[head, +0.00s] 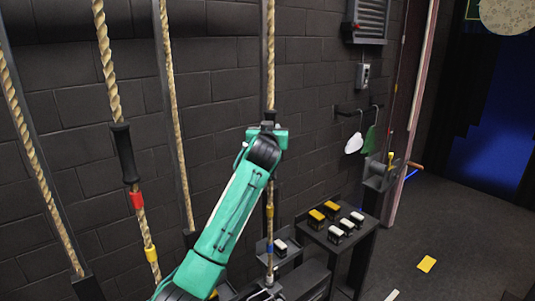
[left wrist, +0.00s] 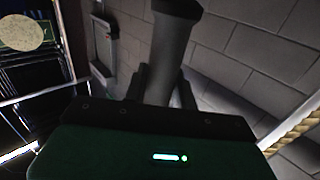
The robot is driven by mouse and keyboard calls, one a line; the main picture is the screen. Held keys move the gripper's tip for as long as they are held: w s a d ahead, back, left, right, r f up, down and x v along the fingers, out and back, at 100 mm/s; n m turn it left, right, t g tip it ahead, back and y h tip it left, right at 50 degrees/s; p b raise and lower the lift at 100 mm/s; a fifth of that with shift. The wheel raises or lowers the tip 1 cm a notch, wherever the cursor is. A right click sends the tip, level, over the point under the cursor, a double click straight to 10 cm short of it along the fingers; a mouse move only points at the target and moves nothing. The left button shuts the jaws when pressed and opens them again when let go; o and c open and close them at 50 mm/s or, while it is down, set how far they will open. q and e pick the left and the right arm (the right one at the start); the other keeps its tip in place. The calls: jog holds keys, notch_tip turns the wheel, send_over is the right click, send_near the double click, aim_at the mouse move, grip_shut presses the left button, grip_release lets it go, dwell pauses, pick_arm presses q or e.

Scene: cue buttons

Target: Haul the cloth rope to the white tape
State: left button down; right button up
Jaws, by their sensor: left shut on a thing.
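The pale twisted rope (head: 270,60) hangs in front of the dark brick wall, right of the other ropes. My left gripper (head: 268,124) is at this rope, largely hidden by its own wrist in the head view. In the left wrist view a dark cylindrical sleeve (left wrist: 172,45) stands between the fingers, and the left gripper (left wrist: 162,88) is shut on it. Below the arm, the same rope carries a yellow band (head: 270,211) and a blue band (head: 269,247). I cannot make out a white tape band on it. My right gripper is in neither view.
Several other ropes hang at left; one has a black sleeve (head: 124,152), a red band (head: 136,200) and a yellow band (head: 151,254). A dark stand (head: 355,238) bears yellow and white blocks. A yellow marker (head: 427,264) lies on the floor at right, where there is free room.

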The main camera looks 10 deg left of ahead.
aim_at(270, 118)
pick_arm(q)
jog(key=shift+r+p, duration=0.4)
jog(key=shift+r, duration=1.75)
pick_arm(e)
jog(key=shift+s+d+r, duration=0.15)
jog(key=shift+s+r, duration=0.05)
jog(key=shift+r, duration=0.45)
pick_arm(q)
jog(key=c, duration=1.1)
grip_release()
jog(key=shift+c, duration=0.2)
jog(key=shift+f, duration=0.1)
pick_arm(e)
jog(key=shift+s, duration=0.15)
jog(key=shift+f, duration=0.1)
pick_arm(q)
jog(key=shift+s+d+f+b, duration=0.1)
jog(key=shift+s+f+b, duration=0.05)
jog(key=shift+s+b, duration=0.4)
jog(key=s+d+b, duration=0.1)
jog(key=s+b, duration=0.4)
jog(key=s, duration=0.7)
jog(key=shift+s+d+b, duration=0.25)
jog(key=shift+s+b, duration=0.05)
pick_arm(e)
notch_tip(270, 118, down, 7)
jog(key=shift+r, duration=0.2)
